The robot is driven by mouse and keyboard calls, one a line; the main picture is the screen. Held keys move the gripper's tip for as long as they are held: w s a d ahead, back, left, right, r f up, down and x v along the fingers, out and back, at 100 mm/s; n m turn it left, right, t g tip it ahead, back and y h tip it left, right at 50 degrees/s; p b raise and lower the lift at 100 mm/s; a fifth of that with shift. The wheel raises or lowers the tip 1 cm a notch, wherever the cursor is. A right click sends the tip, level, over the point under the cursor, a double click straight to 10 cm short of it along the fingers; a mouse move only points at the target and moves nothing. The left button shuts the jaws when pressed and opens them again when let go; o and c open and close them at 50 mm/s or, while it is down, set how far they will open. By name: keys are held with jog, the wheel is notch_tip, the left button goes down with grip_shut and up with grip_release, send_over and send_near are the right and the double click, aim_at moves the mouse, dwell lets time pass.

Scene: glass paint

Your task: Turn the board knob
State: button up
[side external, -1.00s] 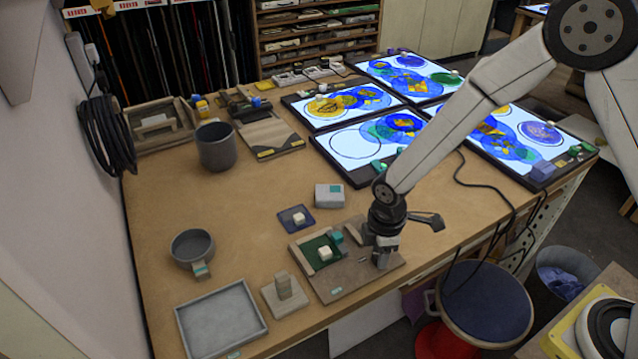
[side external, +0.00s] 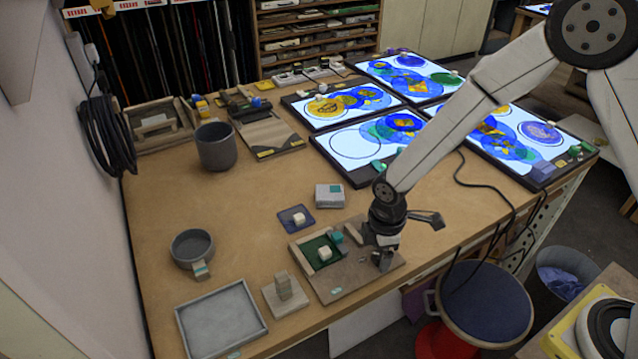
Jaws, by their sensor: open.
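The board (side external: 345,291) is a brown plate near the front edge of the table, with a green glass piece (side external: 312,249) and a small white block (side external: 324,253) on its left part. A teal block (side external: 337,237) stands at its back. My gripper (side external: 382,262) points down over the right part of the board, low and close to its surface. Its jaws are open. I cannot make out the knob; a small dark part shows beside the fingertips, and the gripper may hide the knob.
A grey tray (side external: 262,318), a block on a small base (side external: 284,287) and a grey bowl (side external: 190,243) lie left of the board. A blue plate with a white block (side external: 298,218) and a grey box (side external: 329,196) are behind it. Lit panels (side external: 350,147) stand farther back.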

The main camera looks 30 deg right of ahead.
jog(key=shift+r, duration=3.8)
jog(key=shift+d, duration=0.1)
jog(key=s+d+r+m+t, duration=0.2)
jog(key=s+d+r+m, duration=0.2)
jog(key=s+d+m, duration=0.5)
jog(key=d+m, duration=0.3)
jog(key=m, duration=0.1)
jog(key=shift+d+r+m+t, duration=0.2)
jog(key=shift+d+m+t, duration=0.1)
jog(key=shift+d, duration=0.1)
